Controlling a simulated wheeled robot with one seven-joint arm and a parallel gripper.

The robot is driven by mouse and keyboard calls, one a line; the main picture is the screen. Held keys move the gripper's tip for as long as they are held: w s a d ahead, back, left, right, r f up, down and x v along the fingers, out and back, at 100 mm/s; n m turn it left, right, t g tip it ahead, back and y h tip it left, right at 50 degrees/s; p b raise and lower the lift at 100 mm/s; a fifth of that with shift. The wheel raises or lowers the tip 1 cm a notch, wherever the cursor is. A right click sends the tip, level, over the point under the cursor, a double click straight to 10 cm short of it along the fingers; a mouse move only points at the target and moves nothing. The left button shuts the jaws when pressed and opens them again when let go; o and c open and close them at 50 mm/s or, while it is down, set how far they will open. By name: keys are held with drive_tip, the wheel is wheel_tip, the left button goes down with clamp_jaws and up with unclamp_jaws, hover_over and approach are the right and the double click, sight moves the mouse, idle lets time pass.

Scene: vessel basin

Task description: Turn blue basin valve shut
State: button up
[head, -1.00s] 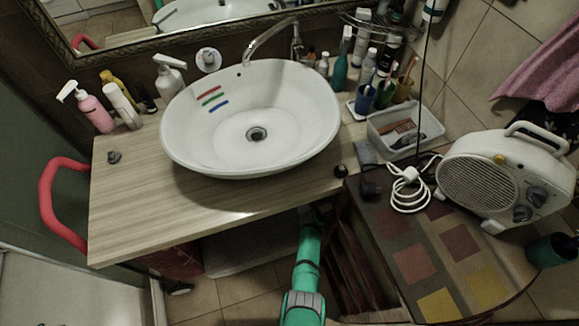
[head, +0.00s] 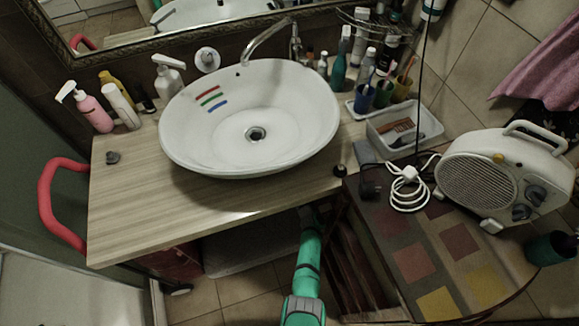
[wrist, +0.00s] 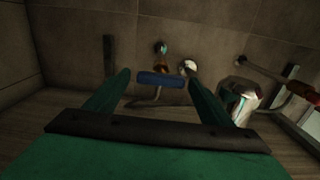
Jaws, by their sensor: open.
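The blue valve handle (wrist: 160,79) shows in the wrist view as a flat blue bar, lying nearly level, on a brass and chrome fitting low on the tiled wall. My gripper (wrist: 157,73) is open, with one green finger to the left of the handle in the picture and one to the right. The handle appears between the fingertips, a little beyond them; I cannot tell how far, and I see no contact. In the head view my green arm reaches under the counter, which hides my gripper and the valve. The white basin (head: 295,125) stands on the counter.
In the wrist view a chrome trap (wrist: 240,94) and a pipe (wrist: 268,76) are on the right, close to the right finger. In the head view the wooden counter (head: 140,215) lies above my arm. A cabinet with a patterned top (head: 440,240) and a heater (head: 500,175) stand right.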

drive_tip(key=v, duration=1)
drive_tip(key=shift+a, duration=0.1)
drive_tip(key=s+a+r+m+h, duration=0.1)
drive_tip(key=s+a+r+h, duration=0.15)
drive_tip(key=s, duration=0.55)
drive_tip(key=s+a+r+m+h, duration=0.1)
drive_tip(key=s+a+r, duration=0.15)
drive_tip(key=s, duration=0.55)
drive_tip(key=s+a+r+m+h, duration=0.1)
drive_tip(key=s+r, duration=0.2)
drive_tip(key=s, duration=0.4)
drive_tip(key=s+d+r+g+h, duration=0.1)
drive_tip(key=s+r, duration=1.7)
drive_tip(key=shift+d+r+g, duration=0.15)
drive_tip(key=shift+r+g, duration=0.1)
drive_tip(key=shift+g, duration=0.15)
drive_tip(key=shift+w, duration=0.1)
